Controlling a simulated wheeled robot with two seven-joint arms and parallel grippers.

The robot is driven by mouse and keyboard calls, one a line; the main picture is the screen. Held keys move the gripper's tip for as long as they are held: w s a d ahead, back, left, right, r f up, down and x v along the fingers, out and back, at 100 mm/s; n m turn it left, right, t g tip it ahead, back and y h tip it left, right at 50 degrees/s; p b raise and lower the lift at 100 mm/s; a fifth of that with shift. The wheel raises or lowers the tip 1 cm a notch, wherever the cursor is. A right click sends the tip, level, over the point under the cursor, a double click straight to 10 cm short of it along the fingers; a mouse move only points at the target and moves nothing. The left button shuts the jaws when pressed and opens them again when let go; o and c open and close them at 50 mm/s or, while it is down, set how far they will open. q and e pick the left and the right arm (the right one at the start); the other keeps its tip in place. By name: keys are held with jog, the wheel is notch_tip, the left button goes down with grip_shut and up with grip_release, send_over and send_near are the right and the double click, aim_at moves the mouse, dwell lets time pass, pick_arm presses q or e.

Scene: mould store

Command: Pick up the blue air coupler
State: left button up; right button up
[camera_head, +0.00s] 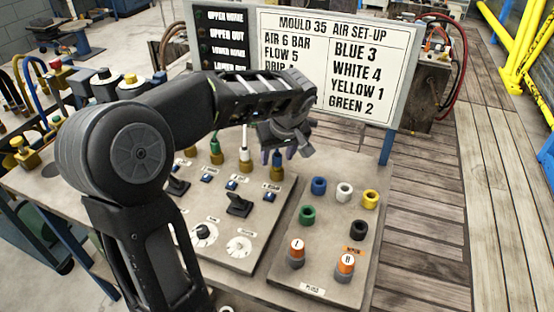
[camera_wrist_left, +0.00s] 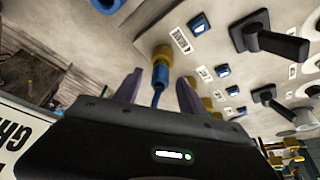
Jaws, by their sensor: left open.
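The blue air coupler (camera_wrist_left: 160,76) sits on a brass fitting on the panel, with a thin blue hose running from it toward my gripper. In the left wrist view my left gripper (camera_wrist_left: 158,92) is open, with one finger on each side of the hose and coupler. I see gaps on both sides, and the coupler lies at or just beyond the fingertips. In the head view the left gripper (camera_head: 277,154) hangs over the right end of the row of hose fittings and mostly hides the blue coupler (camera_head: 277,159). My right gripper is not in view.
A green coupler (camera_head: 216,157) and a white coupler (camera_head: 245,155) stand left of the gripper. The set-up sign (camera_head: 325,65) stands close behind.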

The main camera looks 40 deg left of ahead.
pick_arm(q)
jog(key=shift+w+a+f, duration=0.1)
jog(key=shift+a+f, duration=0.1)
jog(key=shift+f, duration=0.35)
jog(key=shift+c, duration=0.4)
grip_shut()
